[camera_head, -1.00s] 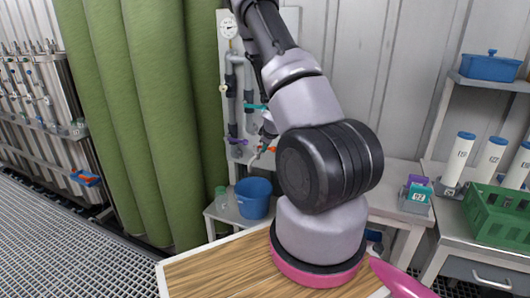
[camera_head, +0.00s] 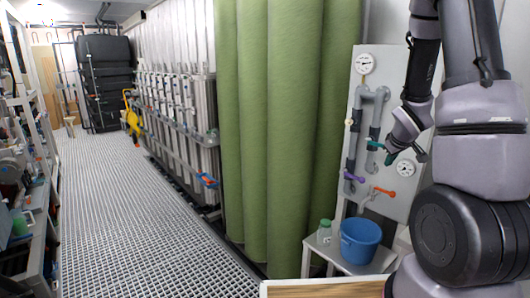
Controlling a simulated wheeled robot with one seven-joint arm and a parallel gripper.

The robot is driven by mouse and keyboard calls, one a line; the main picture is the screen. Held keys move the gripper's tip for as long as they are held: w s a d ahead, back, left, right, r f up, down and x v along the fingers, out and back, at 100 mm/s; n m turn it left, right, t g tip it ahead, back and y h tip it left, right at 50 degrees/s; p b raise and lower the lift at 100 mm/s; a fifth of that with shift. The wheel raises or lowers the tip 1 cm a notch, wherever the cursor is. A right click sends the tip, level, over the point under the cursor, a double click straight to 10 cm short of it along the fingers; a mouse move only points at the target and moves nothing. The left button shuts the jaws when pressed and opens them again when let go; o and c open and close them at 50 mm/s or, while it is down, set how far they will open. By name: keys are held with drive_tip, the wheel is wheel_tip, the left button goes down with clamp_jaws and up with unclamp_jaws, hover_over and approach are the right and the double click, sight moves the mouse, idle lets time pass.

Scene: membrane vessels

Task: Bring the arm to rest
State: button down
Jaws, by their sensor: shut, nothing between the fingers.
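My arm rises at the right of the head view, upright and folded, with its forearm hanging down on the panel side. My gripper (camera_head: 390,158) is at the lower end of that forearm, small in the picture, with its fingers shut and empty. It points down and left in front of the pale valve panel (camera_head: 396,89). The teal valve handle (camera_head: 374,145) shows just left of the fingers; I cannot tell the gap in depth. The purple handle (camera_head: 354,178) and orange handle (camera_head: 384,192) are below.
A blue bucket (camera_head: 360,242) and a small green-capped bottle (camera_head: 324,232) stand on a low table under the panel. Green membrane vessels (camera_head: 287,130) stand left of it. An open grated walkway (camera_head: 125,215) runs back along the left. A shelf rack lines the far left.

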drive_tip(key=s+a+r+m, duration=0.3)
drive_tip(key=s+a+r, duration=0.1)
drive_tip(key=r, duration=0.4)
drive_tip(key=s+a+r+m, duration=0.2)
drive_tip(key=s+a+r, duration=0.25)
drive_tip(key=r, duration=0.35)
drive_tip(key=s+a+r+m+y, duration=0.1)
drive_tip(key=s+a+r, duration=0.3)
drive_tip(key=s, duration=0.4)
drive_tip(key=s+a+r+m+y, duration=0.1)
drive_tip(key=s+a+r+y, duration=0.2)
drive_tip(key=s+a, duration=0.4)
drive_tip(key=shift+s+r+m, duration=0.4)
drive_tip(key=shift+s+r, duration=0.2)
drive_tip(key=shift+r, duration=0.2)
